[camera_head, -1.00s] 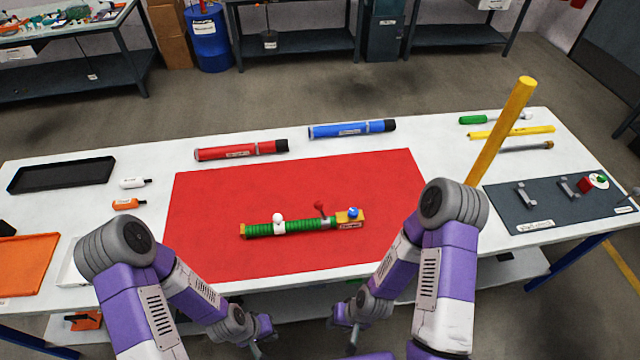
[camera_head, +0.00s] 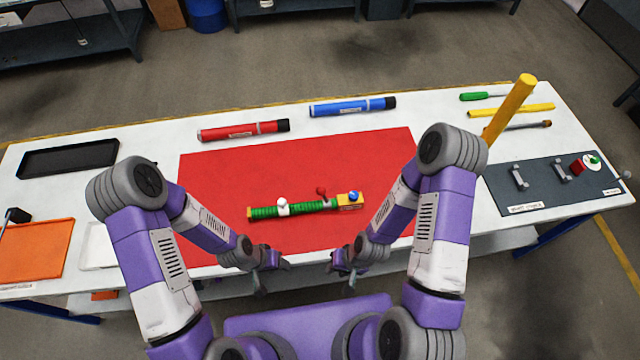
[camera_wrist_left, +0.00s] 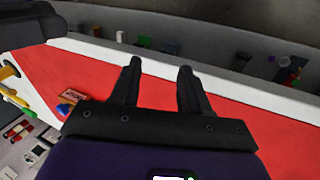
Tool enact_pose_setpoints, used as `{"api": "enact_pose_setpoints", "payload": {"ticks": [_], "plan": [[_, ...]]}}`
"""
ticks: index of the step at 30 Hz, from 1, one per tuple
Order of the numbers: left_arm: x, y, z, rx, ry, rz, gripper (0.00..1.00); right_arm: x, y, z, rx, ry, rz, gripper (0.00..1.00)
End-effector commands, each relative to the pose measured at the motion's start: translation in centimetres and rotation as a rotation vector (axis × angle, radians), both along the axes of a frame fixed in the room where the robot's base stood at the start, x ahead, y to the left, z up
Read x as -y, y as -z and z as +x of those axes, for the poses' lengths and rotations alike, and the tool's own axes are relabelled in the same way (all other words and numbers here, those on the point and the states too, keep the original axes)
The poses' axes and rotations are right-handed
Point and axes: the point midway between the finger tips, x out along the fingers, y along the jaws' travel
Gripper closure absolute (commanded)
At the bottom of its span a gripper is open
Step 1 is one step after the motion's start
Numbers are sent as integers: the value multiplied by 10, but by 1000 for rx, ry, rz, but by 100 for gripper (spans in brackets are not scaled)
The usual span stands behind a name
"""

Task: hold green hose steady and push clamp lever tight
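The green hose (camera_head: 262,212) is ribbed and lies across the red mat. The yellow block also shows at the left of the left wrist view (camera_wrist_left: 75,96). My left gripper (camera_head: 270,273) is open and empty near the mat's front edge; its two fingers show apart in the left wrist view (camera_wrist_left: 160,66). My right gripper (camera_head: 344,272) looks open and empty, apart from the hose.
The red mat (camera_head: 225,175) is clear around the hose. Red (camera_head: 243,130) and blue (camera_head: 352,106) tubes lie behind it. A black tray (camera_head: 68,158) and an orange tray (camera_head: 38,250) are at left. A grey board (camera_head: 540,195) with brackets and a yellow pole (camera_head: 510,108) are at right.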

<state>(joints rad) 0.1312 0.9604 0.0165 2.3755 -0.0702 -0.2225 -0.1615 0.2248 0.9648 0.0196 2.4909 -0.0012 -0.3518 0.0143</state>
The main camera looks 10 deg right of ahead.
Motion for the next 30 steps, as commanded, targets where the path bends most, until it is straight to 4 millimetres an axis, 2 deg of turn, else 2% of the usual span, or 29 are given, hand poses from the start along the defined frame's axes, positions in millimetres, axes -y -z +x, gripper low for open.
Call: {"api": "enact_pose_setpoints", "payload": {"ticks": [1, 3, 9, 15, 18, 23, 26, 30], "plan": [[11, -4, 19, 59, 137, 3, 46, 0, 0, 0, 0, 0, 0, 64], [27, -12, 44, 142, 366, 14, 38, 0, 0, 0, 1, 0, 0, 64], [78, -50, 112, 371, 1056, 100, 38, 0, 0, 0, 1, 0, 0, 64], [122, -102, 160, 521, 1625, 235, 38, 0, 0, 0, 1, 0, 0, 64], [137, -124, 174, 556, 1813, 295, 38, 0, 0, 0, 1, 0, 0, 64], [150, -144, 185, 576, 1970, 351, 38, 0, 0, 0, 1, 0, 0, 64], [152, -142, 187, 575, 2001, 359, 38, 0, 0, 0, 1, 0, 0, 64], [154, -125, 190, 573, 2004, 359, 38, 0, 0, 0, 1, 0, 0, 64]]}}
